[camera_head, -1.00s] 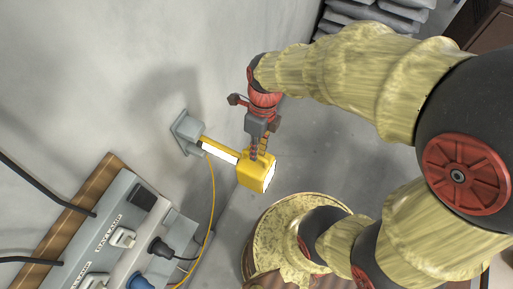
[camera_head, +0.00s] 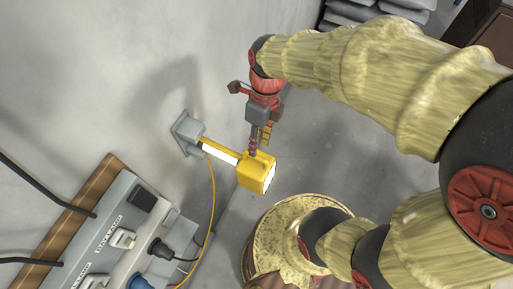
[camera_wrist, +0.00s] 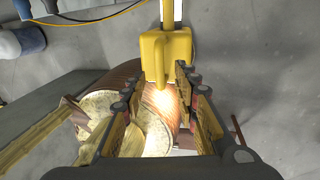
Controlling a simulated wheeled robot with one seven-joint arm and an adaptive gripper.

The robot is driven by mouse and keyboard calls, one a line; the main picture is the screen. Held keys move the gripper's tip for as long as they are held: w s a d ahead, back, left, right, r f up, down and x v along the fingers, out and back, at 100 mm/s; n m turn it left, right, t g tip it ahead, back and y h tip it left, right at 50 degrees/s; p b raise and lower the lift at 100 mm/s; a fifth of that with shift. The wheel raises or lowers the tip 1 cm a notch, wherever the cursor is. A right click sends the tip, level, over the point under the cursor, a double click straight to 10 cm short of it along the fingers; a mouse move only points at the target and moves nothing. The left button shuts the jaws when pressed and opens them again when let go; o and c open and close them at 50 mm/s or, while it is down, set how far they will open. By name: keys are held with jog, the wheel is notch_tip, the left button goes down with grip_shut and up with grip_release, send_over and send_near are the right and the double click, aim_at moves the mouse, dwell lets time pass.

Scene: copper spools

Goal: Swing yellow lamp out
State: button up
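The yellow lamp has a boxy head (camera_head: 254,172) with a lit face, on a yellow arm with a white strip (camera_head: 221,152) from a grey wall bracket (camera_head: 187,132). In the wrist view the lamp head (camera_wrist: 163,45) sits at the fingertips, with its glow between the fingers. My gripper (camera_head: 258,150) points down at the top of the lamp head. In the wrist view its fingers (camera_wrist: 157,75) are spread apart. The right fingertip overlaps the head's edge and the left one is beside it. I cannot tell whether they touch it.
A grey power strip (camera_head: 120,222) with plugs and cables is on a wooden board at lower left. A yellow cable (camera_head: 212,205) hangs below the lamp arm. A large spool (camera_head: 290,215) stands below right of the lamp. Bare floor (camera_head: 345,160) lies to the right.

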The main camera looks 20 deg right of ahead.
notch_tip(320, 180, up, 8)
jog(key=w+d, duration=0.1)
jog(key=shift+f, duration=0.15)
jog(key=shift+d, duration=0.1)
dwell(0.4)
